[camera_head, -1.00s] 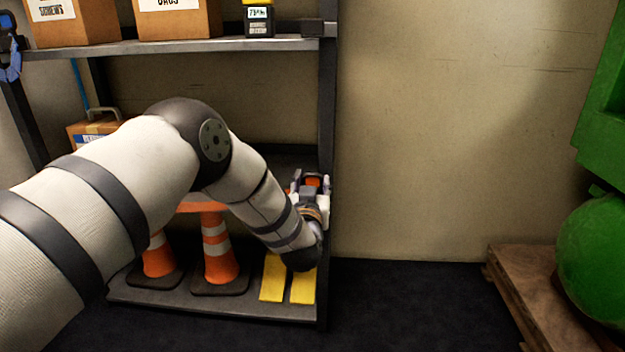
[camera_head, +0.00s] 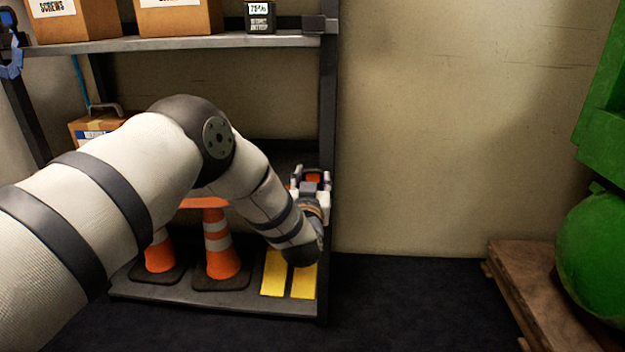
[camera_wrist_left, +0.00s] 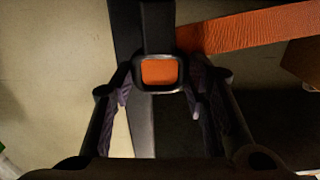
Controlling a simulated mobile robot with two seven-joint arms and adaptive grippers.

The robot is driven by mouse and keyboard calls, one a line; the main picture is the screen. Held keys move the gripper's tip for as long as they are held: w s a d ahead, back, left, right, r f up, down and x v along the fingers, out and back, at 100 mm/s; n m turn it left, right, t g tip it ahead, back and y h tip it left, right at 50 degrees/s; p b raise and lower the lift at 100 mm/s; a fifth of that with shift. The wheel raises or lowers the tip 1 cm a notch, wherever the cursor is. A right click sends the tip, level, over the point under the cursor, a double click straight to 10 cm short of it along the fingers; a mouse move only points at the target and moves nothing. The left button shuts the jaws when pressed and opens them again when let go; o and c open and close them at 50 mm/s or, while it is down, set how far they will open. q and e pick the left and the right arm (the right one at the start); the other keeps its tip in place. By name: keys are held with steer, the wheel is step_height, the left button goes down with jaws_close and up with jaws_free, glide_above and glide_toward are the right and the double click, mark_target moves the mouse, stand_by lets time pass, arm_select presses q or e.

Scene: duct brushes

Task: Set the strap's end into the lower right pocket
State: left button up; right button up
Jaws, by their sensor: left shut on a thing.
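My left gripper (camera_head: 311,183) is at the shelf's right post, above the bottom board. In the left wrist view its fingers (camera_wrist_left: 158,92) are closed on both sides of the strap's end (camera_wrist_left: 158,73), a dark rounded frame with an orange middle. The end also shows as an orange patch in the head view (camera_head: 313,177). The orange strap (camera_wrist_left: 260,28) runs off to the right behind it, and an orange piece shows above the cones. A dark block (camera_wrist_left: 157,25) meets the end's top edge; whether this is the lower right pocket, I cannot tell. My right gripper is out of view.
Orange cones (camera_head: 221,262) and yellow strips (camera_head: 273,276) are on the bottom board. The dark right post (camera_head: 327,110) stands close to the gripper. Right of the post is bare wall, then a pallet (camera_head: 520,290).

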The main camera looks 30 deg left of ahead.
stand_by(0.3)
arm_select(q)
steer(key=shift+f+b, duration=0.35)
steer(key=shift+f, duration=1.1)
steer(key=o, duration=1.3)
steer(key=v, duration=1.2)
